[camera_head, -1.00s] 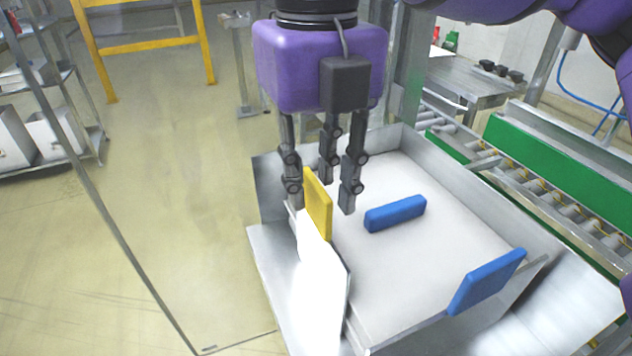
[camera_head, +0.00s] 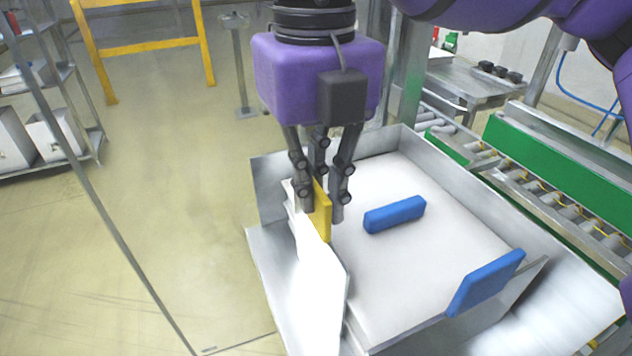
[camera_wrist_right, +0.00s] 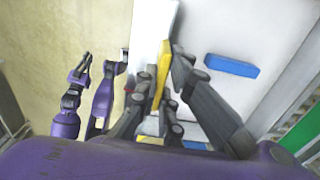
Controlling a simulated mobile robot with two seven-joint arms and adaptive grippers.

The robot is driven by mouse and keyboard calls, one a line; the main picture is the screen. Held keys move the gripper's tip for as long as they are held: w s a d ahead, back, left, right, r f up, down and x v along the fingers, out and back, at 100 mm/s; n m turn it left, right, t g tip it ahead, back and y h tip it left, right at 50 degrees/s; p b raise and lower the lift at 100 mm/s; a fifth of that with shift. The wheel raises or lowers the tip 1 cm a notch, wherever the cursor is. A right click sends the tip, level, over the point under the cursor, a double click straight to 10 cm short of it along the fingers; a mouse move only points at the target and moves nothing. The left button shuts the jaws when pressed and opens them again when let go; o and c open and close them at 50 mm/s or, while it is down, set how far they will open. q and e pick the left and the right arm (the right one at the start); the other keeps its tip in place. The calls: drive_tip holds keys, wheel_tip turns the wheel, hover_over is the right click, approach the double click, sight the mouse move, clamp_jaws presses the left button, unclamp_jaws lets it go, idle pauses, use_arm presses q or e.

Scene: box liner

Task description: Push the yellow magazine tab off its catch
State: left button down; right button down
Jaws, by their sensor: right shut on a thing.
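The yellow tab (camera_head: 322,222) stands upright on the left edge of the metal box liner magazine (camera_head: 465,190), beside white sheets (camera_head: 318,285). My right gripper (camera_head: 322,203) comes down from above, its dark fingers closed around the upper part of the tab. In the right wrist view the yellow tab (camera_wrist_right: 163,62) runs between the fingers of my right gripper (camera_wrist_right: 168,85). The fingers partly hide the tab, and its catch cannot be made out. My left gripper is not in the head view.
Blue tabs sit on the white sheet (camera_head: 395,214) and on the front right edge (camera_head: 486,283). A roller conveyor with a green side (camera_head: 560,160) runs at the right. Open floor (camera_head: 170,200) lies left.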

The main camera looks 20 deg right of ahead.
drive_tip(key=a, duration=0.4)
drive_tip(key=shift+a+p, duration=0.2)
drive_tip(key=shift+p, duration=0.15)
drive_tip(key=c, duration=1.9)
unclamp_jaws()
drive_tip(key=shift+s, duration=0.1)
drive_tip(key=shift+o, duration=0.2)
wheel_tip(320, 180, up, 12)
drive_tip(key=shift+r, duration=0.1)
